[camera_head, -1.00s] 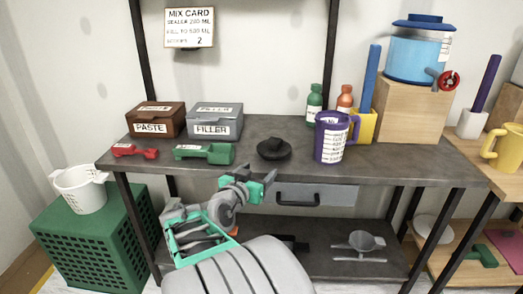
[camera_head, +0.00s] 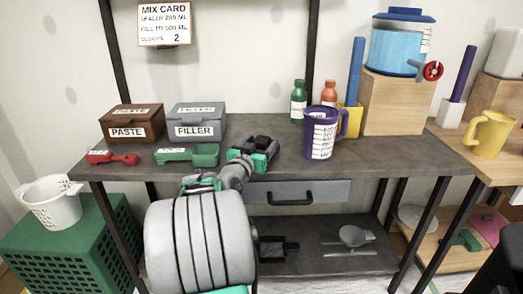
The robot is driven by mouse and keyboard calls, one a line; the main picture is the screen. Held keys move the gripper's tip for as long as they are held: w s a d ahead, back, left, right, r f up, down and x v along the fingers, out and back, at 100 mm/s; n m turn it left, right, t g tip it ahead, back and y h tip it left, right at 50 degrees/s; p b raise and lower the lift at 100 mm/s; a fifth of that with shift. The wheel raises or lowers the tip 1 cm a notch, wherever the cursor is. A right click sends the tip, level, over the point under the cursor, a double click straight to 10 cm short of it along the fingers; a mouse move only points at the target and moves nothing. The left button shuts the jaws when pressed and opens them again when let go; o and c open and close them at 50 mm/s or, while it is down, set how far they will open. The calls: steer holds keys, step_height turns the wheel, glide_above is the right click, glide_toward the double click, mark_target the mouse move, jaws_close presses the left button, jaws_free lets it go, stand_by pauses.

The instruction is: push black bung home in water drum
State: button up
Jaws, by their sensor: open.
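The water drum (camera_head: 398,50) is a clear blue drum with a dark blue lid and a red tap (camera_head: 432,71) at its lower right. It stands on a wooden block (camera_head: 392,103) at the back right of the bench. My gripper (camera_head: 262,145) is open over the middle of the bench, well to the left of and below the drum. The dark round dish with a black knob-like piece, perhaps the bung, is hidden behind the gripper. I cannot tell whether the jaws are around that piece. No bung hole shows on the drum.
A purple jug (camera_head: 322,133) stands right of my gripper, with green (camera_head: 298,102) and orange (camera_head: 328,93) bottles behind. A yellow mug (camera_head: 491,133) is far right.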

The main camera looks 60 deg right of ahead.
steer(key=shift+d, duration=0.45)
steer(key=shift+c, duration=0.6)
jaws_close()
